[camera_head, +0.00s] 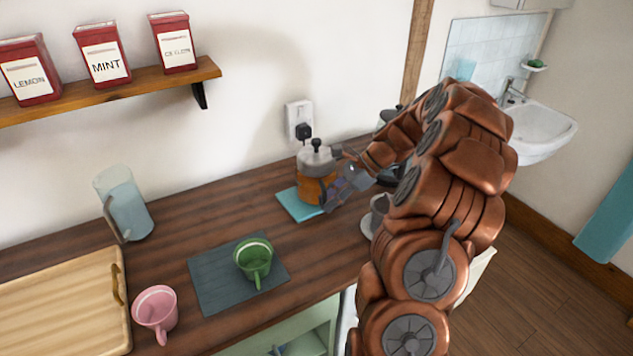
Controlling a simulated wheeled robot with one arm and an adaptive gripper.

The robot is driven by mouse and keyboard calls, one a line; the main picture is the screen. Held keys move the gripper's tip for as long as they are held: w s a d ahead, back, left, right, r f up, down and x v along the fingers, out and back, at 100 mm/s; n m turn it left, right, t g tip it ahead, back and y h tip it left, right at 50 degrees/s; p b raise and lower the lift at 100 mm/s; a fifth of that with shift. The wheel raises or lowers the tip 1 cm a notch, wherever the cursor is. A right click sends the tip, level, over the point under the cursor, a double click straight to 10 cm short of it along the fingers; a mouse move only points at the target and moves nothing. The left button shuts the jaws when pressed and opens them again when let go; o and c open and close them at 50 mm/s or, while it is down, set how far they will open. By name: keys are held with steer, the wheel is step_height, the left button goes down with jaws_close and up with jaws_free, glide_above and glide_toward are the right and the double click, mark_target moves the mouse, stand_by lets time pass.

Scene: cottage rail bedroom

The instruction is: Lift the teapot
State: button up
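The teapot (316,161) has a grey top with a dark knob and an amber lower body. It stands upright by the wall on a small turquoise mat (291,207). My gripper (334,196) is at the teapot's right side, close to its lower body. Its fingers overlap the teapot's right edge, and I cannot tell whether they touch it. My copper arm comes in from the right, and the gripper hides part of the teapot's right side and of the mat. Whether the fingers are open or shut is unclear.
On the wooden counter (190,220) are a green cup (254,259) on a dark mat (206,286), a pink mug (156,309), a glass jug (126,205) and a wooden board (62,305). A grey cup (378,212) stands beside my arm. A shelf (130,88) holds red tins.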

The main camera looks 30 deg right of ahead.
jaws_close()
stand_by(0.3)
steer(key=shift+r, duration=0.15)
stand_by(0.4)
